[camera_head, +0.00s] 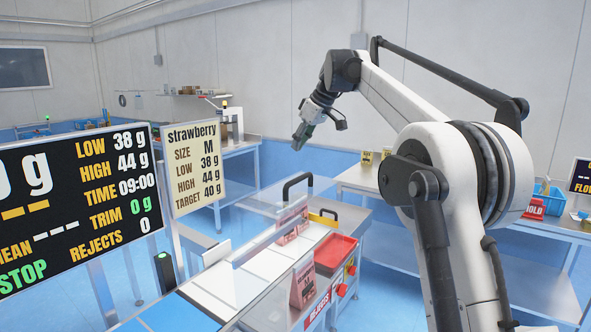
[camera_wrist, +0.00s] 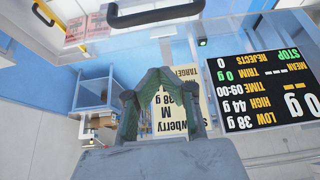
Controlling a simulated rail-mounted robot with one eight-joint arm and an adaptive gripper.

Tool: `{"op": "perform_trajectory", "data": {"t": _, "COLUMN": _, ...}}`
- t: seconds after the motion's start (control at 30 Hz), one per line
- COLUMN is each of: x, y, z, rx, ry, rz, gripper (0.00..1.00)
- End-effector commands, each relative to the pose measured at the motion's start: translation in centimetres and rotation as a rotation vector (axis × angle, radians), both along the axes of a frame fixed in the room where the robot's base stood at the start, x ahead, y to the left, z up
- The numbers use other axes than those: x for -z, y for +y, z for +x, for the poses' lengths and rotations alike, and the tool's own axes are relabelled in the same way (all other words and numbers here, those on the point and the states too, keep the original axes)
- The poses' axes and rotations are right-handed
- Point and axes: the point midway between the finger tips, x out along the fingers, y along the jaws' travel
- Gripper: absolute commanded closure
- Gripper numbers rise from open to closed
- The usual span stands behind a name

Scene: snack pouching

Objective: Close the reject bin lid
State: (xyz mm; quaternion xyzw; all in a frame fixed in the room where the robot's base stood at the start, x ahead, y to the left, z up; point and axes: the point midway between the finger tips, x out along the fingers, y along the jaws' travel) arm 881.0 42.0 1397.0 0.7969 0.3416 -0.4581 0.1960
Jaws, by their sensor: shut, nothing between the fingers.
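The red reject bin (camera_head: 336,252) stands at the right side of the weighing line, above a red REJECTS label (camera_head: 317,310); its top looks uncovered. A yellow piece with a black handle (camera_head: 323,217) stands at the bin's far edge, perhaps the raised lid; I cannot tell surely. The yellow piece also shows at the top left of the wrist view (camera_wrist: 45,13). My gripper (camera_head: 300,139) is shut and empty, high in the air beyond the bin and apart from it. Its green fingers close together in the wrist view (camera_wrist: 161,76).
A clear guard with a large black handle (camera_head: 297,184) stands beside the bin; the handle also shows in the wrist view (camera_wrist: 155,16). The display (camera_head: 75,205) and strawberry sign (camera_head: 197,168) stand left. A side table (camera_head: 375,185) is behind right.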

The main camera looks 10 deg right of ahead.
Motion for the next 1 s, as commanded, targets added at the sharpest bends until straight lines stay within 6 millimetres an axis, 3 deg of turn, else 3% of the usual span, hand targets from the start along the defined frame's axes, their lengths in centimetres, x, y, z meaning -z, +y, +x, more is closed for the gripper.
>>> {"op": "perform_trajectory", "data": {"t": 0.17, "x": 1.2, "y": 0.5, "z": 0.6, "rx": -0.003, "ry": 0.0, "rz": 0.0, "gripper": 1.0}}
{"op": "perform_trajectory", "data": {"t": 0.67, "x": 8.8, "y": 3.8, "z": 3.6, "rx": -0.003, "ry": -0.001, "rz": -0.001, "gripper": 1.0}}
{"op": "perform_trajectory", "data": {"t": 1.0, "x": 9.3, "y": 1.0, "z": 1.0, "rx": -0.001, "ry": 0.0, "rz": 0.0, "gripper": 1.0}}
